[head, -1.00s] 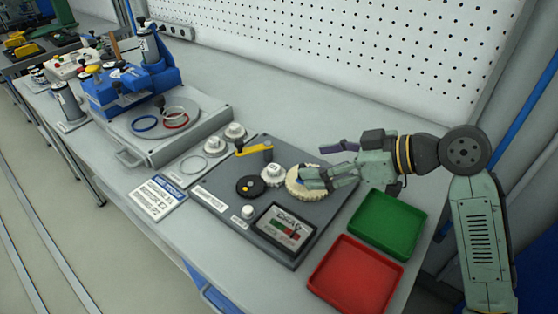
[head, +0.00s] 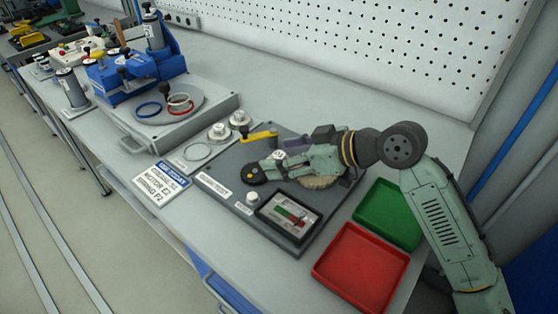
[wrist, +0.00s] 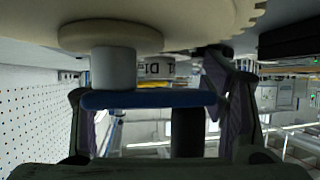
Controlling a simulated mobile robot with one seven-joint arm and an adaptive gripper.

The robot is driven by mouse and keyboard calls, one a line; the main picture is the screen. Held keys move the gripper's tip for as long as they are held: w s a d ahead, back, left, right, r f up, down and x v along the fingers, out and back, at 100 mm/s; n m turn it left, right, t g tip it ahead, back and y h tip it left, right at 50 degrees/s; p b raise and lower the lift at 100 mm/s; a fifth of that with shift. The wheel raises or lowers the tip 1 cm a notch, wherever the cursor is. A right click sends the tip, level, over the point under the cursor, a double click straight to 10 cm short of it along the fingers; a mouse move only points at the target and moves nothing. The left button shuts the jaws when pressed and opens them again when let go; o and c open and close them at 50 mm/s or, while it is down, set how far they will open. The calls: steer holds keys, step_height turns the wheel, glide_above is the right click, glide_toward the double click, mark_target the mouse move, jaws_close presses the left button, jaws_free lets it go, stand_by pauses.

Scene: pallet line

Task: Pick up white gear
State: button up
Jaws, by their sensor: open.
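A small white gear (head: 279,156) is on the grey gear board, mostly hidden behind my gripper in the head view; only its pale top shows. A larger cream gear (head: 318,184) lies under my gripper, its near edge visible. A black gear (head: 253,175) is just left of my fingertips. My gripper (head: 266,171) is open and lies low over the board, pointing left. In the wrist view, the large cream gear (wrist: 160,18) fills the top. A pale cylinder (wrist: 113,68) and a blue flat part (wrist: 150,100) show between the open fingers; contact cannot be told.
A yellow crank handle (head: 258,136) is behind the gears. A small screen (head: 290,215) is at the board's front. A green tray (head: 388,213) and a red tray (head: 360,268) are at right. Blue equipment (head: 135,70) stands at the back left.

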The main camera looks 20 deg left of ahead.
steer(key=shift+c, duration=0.2)
steer(key=c, duration=1.3)
steer(key=shift+d, duration=0.1)
steer(key=shift+c, duration=0.6)
steer(key=shift+w+r, duration=0.1)
steer(key=shift+r, duration=0.1)
